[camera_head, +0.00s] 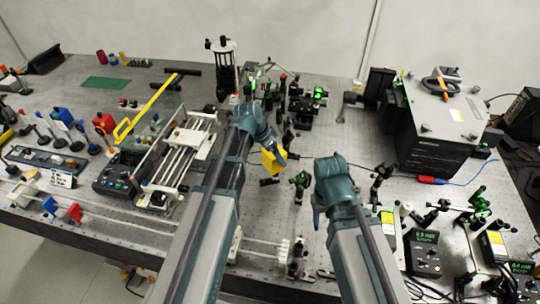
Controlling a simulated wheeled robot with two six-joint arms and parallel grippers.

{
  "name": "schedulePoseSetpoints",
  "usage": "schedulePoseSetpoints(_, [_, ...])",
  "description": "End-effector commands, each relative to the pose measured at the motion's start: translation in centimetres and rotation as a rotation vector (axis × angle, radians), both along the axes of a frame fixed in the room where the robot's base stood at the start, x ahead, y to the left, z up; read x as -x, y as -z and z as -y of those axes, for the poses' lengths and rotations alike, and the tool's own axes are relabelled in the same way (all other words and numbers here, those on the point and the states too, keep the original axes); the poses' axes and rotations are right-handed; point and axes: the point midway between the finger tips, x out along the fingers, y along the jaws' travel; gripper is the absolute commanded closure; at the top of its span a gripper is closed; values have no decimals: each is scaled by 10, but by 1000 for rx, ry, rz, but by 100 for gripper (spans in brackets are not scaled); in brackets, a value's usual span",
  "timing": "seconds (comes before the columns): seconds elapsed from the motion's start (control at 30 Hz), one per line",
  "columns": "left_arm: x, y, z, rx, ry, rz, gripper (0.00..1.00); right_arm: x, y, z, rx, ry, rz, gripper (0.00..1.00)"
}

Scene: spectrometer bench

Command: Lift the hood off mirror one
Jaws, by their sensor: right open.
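A yellow block-like piece (270,162), which may be the hood, shows over the bench between my two arms. I cannot make out a mirror under it. My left gripper (268,138) is at the end of the arm reaching far in from the left. It is just above the yellow piece in the picture; its fingers are too small and hidden to tell whether they touch it. My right gripper (317,218) is open and hangs from its wrist, right of and nearer than the yellow piece. I see nothing held in it.
A rail assembly (186,150) lies to the left. A large black box with a grey top (445,110) stands at the right rear. Controllers (423,250) sit at the front right. Bare bench (350,135) shows behind the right wrist.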

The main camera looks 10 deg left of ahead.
Motion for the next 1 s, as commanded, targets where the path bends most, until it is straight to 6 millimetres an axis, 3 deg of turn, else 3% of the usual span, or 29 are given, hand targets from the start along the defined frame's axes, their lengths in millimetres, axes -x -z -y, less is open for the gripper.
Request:
schedulePoseSetpoints(0.03, [-3,14,2,0,1,0,0,0,14,0,0,-1,0,50])
schedulePoseSetpoints(0.2, [-7,27,7,0,-1,0,0,0,27,0,0,0,0,50])
schedulePoseSetpoints(0.53, [-7,27,9,0,-1,0,0,0,27,0,0,1,0,50])
schedulePoseSetpoints(0.9, [-7,27,9,0,-1,0,65,0,27,0,0,1,0,50])
schedulePoseSetpoints(1.0, [-7,27,9,0,-1,0,69,0,27,0,0,1,0,50])
